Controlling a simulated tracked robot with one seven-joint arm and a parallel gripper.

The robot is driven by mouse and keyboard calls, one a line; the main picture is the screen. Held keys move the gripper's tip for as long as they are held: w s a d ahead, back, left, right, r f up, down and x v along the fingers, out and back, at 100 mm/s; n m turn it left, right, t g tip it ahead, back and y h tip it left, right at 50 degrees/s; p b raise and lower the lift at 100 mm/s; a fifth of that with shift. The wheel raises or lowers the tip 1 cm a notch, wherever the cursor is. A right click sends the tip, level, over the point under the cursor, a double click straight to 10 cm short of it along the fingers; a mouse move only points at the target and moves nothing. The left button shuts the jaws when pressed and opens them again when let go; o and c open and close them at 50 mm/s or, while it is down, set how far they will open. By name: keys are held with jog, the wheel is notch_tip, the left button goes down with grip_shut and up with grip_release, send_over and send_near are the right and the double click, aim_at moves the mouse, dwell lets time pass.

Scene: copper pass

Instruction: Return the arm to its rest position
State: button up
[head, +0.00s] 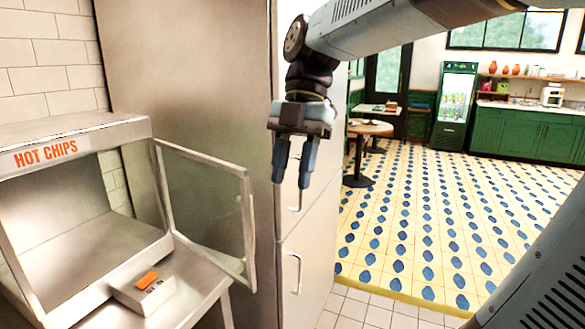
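My gripper (293,180) hangs from my arm near the middle of the head view, fingers pointing down. Its two fingers are apart with nothing between them. It is in front of the tall metal cabinet and to the right of the hot chips warmer's open glass door. My arm reaches in from the upper right and bends down at the wrist.
The hot chips warmer (130,130) stands at the left, its glass door (205,205) swung open. A small box with an orange top (145,290) sits at its front. A tall metal cabinet (190,70) is behind. Open tiled floor (420,220) lies right, with a round table (370,128) beyond.

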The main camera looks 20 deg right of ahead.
jog(key=s+d+f+m+t+h, duration=0.1)
jog(key=d+f+m+t, duration=0.3)
jog(key=m, duration=0.9)
jog(key=s+d+f+m+t+h, duration=0.2)
jog(key=d+f+m+t, duration=0.2)
jog(key=m, duration=1)
jog(key=shift+d+m+t, duration=0.3)
jog(key=shift+d+t, duration=0.1)
jog(key=shift+d, duration=0.85)
